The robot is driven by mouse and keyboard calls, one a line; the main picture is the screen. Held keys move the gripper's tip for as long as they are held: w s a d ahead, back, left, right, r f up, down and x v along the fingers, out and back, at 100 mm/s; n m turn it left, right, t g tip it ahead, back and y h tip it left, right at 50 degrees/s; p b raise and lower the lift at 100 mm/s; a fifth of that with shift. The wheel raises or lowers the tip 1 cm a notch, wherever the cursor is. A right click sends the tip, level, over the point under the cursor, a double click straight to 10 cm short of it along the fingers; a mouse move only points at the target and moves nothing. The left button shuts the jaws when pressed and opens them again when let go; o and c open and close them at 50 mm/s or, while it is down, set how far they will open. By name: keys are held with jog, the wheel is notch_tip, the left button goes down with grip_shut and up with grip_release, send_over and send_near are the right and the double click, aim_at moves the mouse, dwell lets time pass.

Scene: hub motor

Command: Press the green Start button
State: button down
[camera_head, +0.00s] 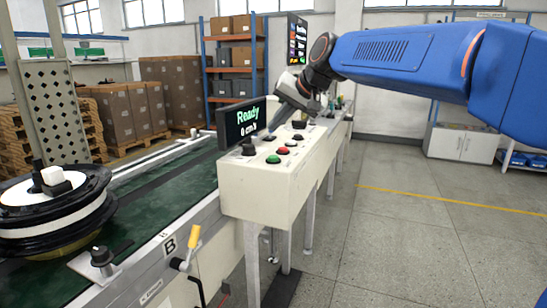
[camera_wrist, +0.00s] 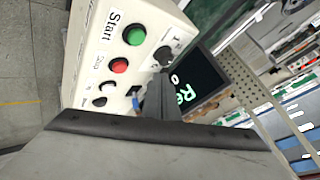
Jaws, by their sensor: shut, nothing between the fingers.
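The green Start button (camera_head: 273,159) is on the top of the white control box (camera_head: 262,195), at the edge nearest the camera. In the wrist view the green button (camera_wrist: 134,35) shows clearly beside its "Start" label. My gripper (camera_head: 270,129) is shut and empty. It points down over the far part of the box, behind the green button and apart from it. In the wrist view the shut fingers (camera_wrist: 157,82) lie below and right of the green button.
A red button (camera_head: 283,151) and a black knob (camera_head: 249,149) are close to the green button. A display (camera_head: 242,122) reading "Ready" stands at the box's left edge. A conveyor with a hub motor (camera_head: 55,210) is at the left. The floor to the right is clear.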

aim_at(276, 157)
jog(key=shift+f, duration=3.05)
jog(key=shift+f, duration=0.2)
jog(key=shift+f, duration=0.25)
jog(key=shift+f, duration=0.55)
dwell(0.5)
jog(key=shift+r, duration=1)
jog(key=shift+r, duration=2.5)
